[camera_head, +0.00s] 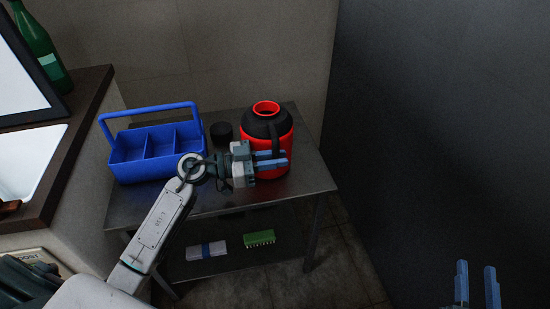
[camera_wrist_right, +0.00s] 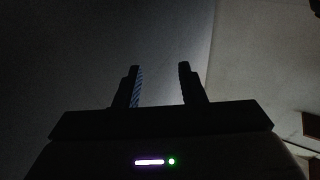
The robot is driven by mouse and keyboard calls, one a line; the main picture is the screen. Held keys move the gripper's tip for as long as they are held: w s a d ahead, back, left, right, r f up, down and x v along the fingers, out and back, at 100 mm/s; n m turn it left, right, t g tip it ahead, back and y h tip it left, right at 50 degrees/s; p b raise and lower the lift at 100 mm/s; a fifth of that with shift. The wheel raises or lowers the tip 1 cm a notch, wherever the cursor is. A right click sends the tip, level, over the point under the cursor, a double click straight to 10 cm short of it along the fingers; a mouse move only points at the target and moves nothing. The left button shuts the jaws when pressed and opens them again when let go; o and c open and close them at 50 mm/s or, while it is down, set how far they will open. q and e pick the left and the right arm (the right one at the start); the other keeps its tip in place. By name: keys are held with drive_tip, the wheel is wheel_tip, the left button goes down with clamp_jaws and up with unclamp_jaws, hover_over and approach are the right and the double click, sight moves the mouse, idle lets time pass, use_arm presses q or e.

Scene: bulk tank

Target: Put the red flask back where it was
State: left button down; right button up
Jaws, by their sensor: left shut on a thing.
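The red flask (camera_head: 281,167) with a black shoulder and an open red mouth stands upright at the right part of the metal table in the head view. My left gripper (camera_head: 272,160) is shut on the flask's black handle at its front side; the fingers partly hide the handle. The flask appears to be at table height; I cannot tell whether its base touches the top. A black cap (camera_head: 221,132) lies on the table, left of the flask. My right gripper (camera_head: 478,285) is open and empty at the lower right, and its parted fingers show in the right wrist view (camera_wrist_right: 160,88).
A blue caddy (camera_head: 143,173) with a handle and compartments stands at the table's left. The metal table (camera_head: 305,180) has a lower shelf with a green brush (camera_head: 259,238) and a white-and-blue item (camera_head: 207,250). A counter with a sink is at left, a dark wall (camera_head: 450,130) at right.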

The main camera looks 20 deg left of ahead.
use_arm(q)
drive_tip(key=c, duration=1.4)
unclamp_jaws()
use_arm(e)
drive_tip(key=shift+f, duration=0.15)
